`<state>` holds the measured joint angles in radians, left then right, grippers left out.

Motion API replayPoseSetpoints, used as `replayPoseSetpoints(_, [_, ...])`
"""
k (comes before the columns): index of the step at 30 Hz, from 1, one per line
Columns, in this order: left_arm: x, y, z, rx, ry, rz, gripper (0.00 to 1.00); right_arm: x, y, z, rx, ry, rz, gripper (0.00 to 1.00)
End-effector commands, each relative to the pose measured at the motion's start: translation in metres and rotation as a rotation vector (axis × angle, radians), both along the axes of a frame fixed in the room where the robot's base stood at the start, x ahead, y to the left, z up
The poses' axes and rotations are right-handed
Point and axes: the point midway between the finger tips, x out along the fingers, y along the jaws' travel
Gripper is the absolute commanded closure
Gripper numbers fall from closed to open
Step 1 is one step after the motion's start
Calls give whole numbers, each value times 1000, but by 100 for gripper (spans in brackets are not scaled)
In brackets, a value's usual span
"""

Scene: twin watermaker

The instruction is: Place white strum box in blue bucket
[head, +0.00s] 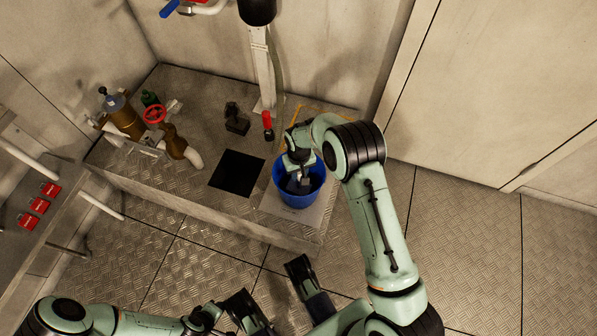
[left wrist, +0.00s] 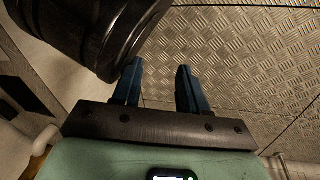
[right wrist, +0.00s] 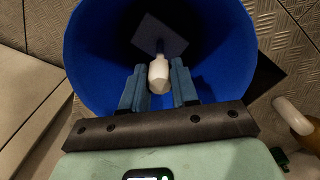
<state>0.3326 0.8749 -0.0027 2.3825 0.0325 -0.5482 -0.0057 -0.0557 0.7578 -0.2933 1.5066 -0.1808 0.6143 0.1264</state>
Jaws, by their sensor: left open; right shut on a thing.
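The blue bucket (head: 295,201) stands upright on a pale square at the right end of the raised metal platform. My right gripper (head: 299,182) reaches down into its mouth. In the right wrist view, that gripper (right wrist: 158,88) is shut on the white strum box (right wrist: 158,72), a small pale piece between its fingers. The bucket's blue wall (right wrist: 90,60) surrounds it. I cannot tell whether the strum box touches the bucket floor; its far end is unclear. My left gripper (left wrist: 157,88) is open and empty above the floor plates, away from the bucket.
A black square (head: 237,173) lies on the platform left of the bucket. A brass valve with a red wheel (head: 155,114), a small dark fitting (head: 237,120) and a red-handled item (head: 267,124) stand further back. The floor at right (head: 470,240) is clear.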

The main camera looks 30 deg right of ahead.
Motion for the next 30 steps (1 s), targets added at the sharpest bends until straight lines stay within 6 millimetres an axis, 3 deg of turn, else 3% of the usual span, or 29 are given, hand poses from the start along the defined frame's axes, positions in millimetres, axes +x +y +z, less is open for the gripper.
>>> replayPoseSetpoints(11, [-3, 1, -3, 0, 11, 1, 57, 1, 0, -2, 0, -2, 0, 100])
replayPoseSetpoints(12, [-3, 1, -2, 1, 10, 2, 57, 1, 0, -1, 0, -2, 0, 58])
replayPoseSetpoints(13, [-3, 1, -2, 1, 10, 2, 57, 1, 0, -1, 0, -2, 0, 48])
replayPoseSetpoints(14, [-3, 1, -2, 1, 10, 2, 57, 1, 0, -1, 0, -2, 0, 45])
replayPoseSetpoints(25, [1, 0, 3, 1, -4, 1, 57, 1, 0, 4, 0, -3, 0, 45])
replayPoseSetpoints(30, [15, -1, 17, 4, -53, -2, 57, 2, 0, 34, 0, -7, 1, 45])
